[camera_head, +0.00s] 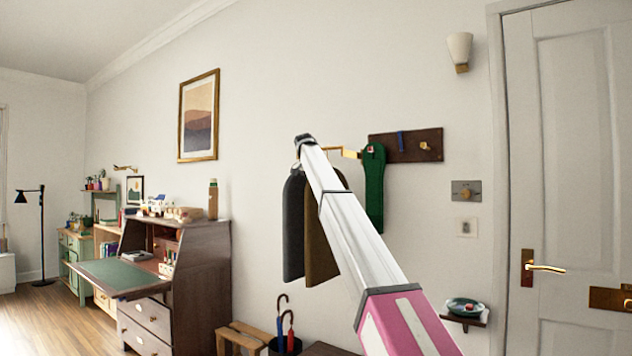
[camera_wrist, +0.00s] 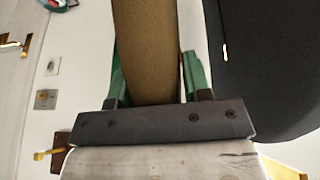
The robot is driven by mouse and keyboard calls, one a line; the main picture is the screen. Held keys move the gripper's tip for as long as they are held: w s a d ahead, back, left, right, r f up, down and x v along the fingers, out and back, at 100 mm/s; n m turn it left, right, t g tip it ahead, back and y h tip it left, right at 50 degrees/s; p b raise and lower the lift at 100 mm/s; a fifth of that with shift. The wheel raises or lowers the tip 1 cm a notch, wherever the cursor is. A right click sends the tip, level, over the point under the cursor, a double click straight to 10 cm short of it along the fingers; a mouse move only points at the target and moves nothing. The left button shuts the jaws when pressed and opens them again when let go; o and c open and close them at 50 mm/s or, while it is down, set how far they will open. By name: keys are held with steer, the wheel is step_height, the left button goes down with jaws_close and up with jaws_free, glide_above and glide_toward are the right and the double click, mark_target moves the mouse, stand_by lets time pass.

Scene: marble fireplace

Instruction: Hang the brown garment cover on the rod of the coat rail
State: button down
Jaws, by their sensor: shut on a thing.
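The brown garment cover (camera_head: 318,250) hangs down behind my arm in the head view, its upper part partly hidden. In the wrist view the brown cover (camera_wrist: 147,45) runs between the two green fingers of my gripper (camera_wrist: 154,75), which is shut on it. A dark grey garment cover (camera_head: 293,228) hangs close beside it on the left in the head view; it fills the right of the wrist view (camera_wrist: 265,70). The brass rod (camera_head: 346,152) of the coat rail shows just right of my arm. Whether the brown cover's hook touches the rod is hidden.
A dark wooden board (camera_head: 405,145) with brass and blue pegs is on the wall, with a green hanging item (camera_head: 375,185) in front. A writing desk (camera_head: 190,270), an umbrella stand (camera_head: 285,346) and a small shelf with a dish (camera_head: 465,306) are below. A white door (camera_head: 575,150) is at right.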

steer(key=shift+f, duration=0.1)
steer(key=shift+c, duration=2.4)
jaws_free()
steer(key=v, duration=0.9)
steer(key=shift+a+r, duration=0.1)
steer(key=shift+r, duration=0.25)
steer(key=shift+s+a+r, duration=0.15)
steer(key=shift+s+r, duration=0.1)
steer(key=shift+r, duration=0.2)
steer(key=shift+s, duration=0.15)
